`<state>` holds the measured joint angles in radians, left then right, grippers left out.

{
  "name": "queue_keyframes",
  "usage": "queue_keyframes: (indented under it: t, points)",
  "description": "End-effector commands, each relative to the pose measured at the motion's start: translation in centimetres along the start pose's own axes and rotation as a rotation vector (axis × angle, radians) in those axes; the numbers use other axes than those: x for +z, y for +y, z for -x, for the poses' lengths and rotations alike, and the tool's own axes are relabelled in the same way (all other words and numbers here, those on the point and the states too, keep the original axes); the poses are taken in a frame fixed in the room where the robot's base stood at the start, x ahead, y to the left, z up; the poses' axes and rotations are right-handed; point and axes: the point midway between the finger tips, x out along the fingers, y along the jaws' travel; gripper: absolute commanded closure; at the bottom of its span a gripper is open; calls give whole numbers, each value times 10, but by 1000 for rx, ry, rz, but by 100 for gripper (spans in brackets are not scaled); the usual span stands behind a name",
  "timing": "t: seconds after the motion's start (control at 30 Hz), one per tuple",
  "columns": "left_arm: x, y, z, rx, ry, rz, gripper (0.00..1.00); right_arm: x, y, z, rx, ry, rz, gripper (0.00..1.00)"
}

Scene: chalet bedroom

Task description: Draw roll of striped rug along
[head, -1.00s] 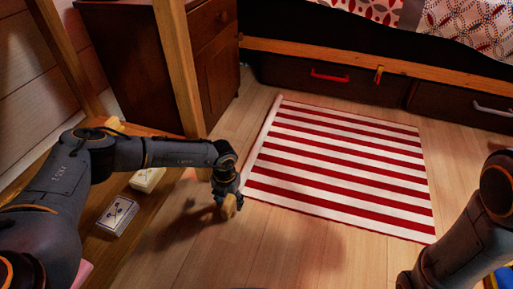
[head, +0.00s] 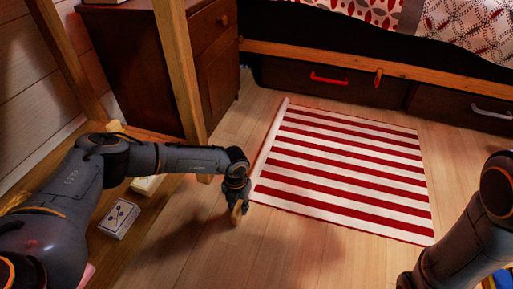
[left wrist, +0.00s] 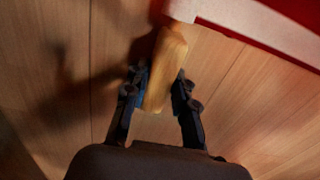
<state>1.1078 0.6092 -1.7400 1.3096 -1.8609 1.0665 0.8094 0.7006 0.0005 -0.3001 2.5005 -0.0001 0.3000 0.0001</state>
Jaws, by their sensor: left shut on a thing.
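The striped rug (head: 345,172), red and white, lies flat on the wooden floor. Its left edge is a thin pale roll (head: 268,150), which also shows at the top of the left wrist view (left wrist: 255,22). A wooden handle (left wrist: 166,68) lies at the near end of the roll and appears to join it. My left gripper (head: 237,210) is low over the floor at the rug's near left corner. In the left wrist view its fingers (left wrist: 160,98) are on both sides of the handle, shut on it. My right gripper is out of view; only its arm shows at right.
A wooden bench (head: 140,230) with a card box (head: 119,219) stands at left. A dark cabinet (head: 215,65) and wooden post (head: 178,70) stand behind. Bed drawers (head: 335,82) close off the far side. The floor in front of the rug is clear.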

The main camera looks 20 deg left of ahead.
Motion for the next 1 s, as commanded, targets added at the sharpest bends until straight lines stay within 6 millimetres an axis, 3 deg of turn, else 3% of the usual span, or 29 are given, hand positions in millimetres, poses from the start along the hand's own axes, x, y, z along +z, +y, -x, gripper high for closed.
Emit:
queue_keyframes:
  t: [0.2,0.57,1.0]
  points:
    - [0,-16,0,-2,1,-1,100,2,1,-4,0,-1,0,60]
    - [0,-20,0,-2,1,-1,100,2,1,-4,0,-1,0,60]
    - [0,-61,0,-2,1,-3,100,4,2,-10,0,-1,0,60]
